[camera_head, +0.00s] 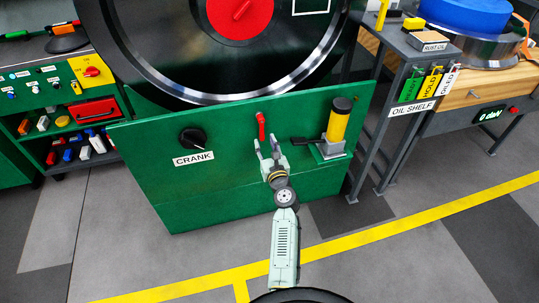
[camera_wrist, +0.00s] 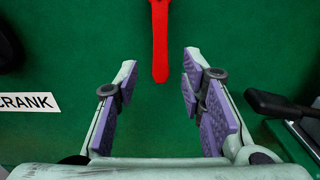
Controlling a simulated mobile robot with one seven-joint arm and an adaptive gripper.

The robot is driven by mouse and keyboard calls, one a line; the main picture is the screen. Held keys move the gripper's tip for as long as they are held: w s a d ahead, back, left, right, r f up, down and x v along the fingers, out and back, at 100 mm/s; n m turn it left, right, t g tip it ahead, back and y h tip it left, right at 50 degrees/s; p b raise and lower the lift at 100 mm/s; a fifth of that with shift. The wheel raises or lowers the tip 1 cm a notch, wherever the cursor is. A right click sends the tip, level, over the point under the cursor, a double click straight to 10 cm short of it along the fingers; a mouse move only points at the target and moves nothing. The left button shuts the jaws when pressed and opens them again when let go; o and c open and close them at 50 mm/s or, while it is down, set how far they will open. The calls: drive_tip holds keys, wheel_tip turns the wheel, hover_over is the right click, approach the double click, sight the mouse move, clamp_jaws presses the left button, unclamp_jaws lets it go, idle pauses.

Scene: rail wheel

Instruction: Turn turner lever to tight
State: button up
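A red lever (camera_head: 261,127) sits on the front of the green panel (camera_head: 235,180), below the large wheel. No label for it is readable. In the wrist view the lever (camera_wrist: 160,40) points straight down, with its lower end roughly level with the fingertips and between them in the picture. My gripper (camera_head: 266,146) is just below the lever in the head view. In the wrist view my gripper (camera_wrist: 158,88) is open and empty, with purple-padded fingers spread either side. The lever's top end is cut off in the wrist view.
A black crank knob (camera_head: 192,139) with a CRANK label (camera_head: 194,158) is left of the lever. A yellow jack (camera_head: 338,122) with a black handle (camera_head: 306,141) stands to the right. The oil shelf (camera_head: 385,110) is further right. The floor in front is clear.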

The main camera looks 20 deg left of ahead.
drive_tip(key=v, duration=0.6)
drive_tip(key=shift+s, duration=0.25)
drive_tip(key=shift+d, duration=0.15)
